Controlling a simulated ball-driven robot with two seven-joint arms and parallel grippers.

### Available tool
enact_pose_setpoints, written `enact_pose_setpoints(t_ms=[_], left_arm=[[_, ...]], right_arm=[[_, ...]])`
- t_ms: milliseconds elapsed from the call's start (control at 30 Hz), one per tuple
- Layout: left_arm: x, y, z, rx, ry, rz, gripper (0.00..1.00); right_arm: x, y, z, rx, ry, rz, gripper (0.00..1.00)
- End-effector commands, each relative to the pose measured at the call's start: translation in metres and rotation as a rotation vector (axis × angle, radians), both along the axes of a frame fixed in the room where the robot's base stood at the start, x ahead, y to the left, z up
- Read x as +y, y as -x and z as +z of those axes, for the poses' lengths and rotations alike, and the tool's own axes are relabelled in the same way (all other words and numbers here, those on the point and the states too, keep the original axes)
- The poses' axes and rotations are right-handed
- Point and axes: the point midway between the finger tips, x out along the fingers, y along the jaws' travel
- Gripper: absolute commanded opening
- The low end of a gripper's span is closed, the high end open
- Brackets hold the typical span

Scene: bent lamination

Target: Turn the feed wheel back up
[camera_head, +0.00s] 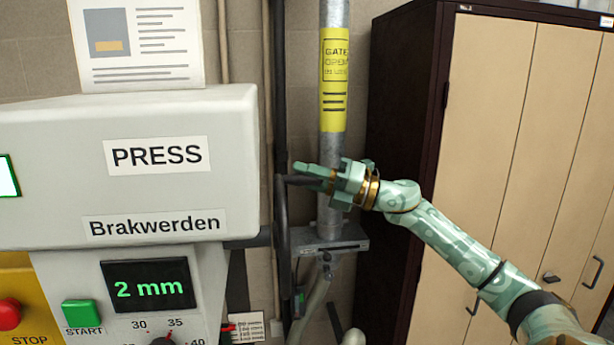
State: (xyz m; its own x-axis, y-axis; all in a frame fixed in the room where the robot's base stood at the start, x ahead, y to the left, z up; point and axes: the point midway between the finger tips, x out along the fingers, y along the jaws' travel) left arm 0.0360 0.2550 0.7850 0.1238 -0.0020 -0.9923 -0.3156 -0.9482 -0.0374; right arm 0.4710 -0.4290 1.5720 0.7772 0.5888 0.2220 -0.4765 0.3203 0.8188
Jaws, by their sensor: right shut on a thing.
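My right gripper (314,177) is shut on a dark handle (292,180) beside the grey vertical pipe (334,205), right of the press. My left gripper is not in view.
The press housing (60,165) fills the left side. Its green START button (81,312) and red STOP button (8,314) sit low left. A yellow gate label (334,80) wraps the pipe. A tall beige-doored cabinet (505,130) stands behind my right arm.

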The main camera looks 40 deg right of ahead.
Motion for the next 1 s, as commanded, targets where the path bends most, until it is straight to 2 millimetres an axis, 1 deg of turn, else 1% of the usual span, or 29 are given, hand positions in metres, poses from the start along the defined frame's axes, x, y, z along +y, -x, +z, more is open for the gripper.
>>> enact_pose_setpoints(t_ms=[33,467,500,567,600,1000], left_arm=[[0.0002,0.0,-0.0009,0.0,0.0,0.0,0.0],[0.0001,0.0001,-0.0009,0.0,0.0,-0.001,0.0],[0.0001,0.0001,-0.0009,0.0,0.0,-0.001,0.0],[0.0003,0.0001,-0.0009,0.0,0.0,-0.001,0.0],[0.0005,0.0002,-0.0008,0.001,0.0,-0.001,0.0],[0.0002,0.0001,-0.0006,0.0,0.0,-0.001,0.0]], right_arm=[[0.0,-0.0019,-0.0105,0.018,0.002,-0.002,0.0],[0.0001,-0.0019,-0.0106,0.019,0.001,-0.002,0.0],[0.0001,-0.0019,-0.0106,0.019,0.001,-0.002,0.28],[0.0002,-0.002,-0.0105,0.018,0.002,-0.002,0.45],[0.0002,-0.0018,-0.0098,0.017,0.001,-0.001,0.47],[0.0002,-0.0005,-0.0044,0.008,0.0,0.0,0.47]])
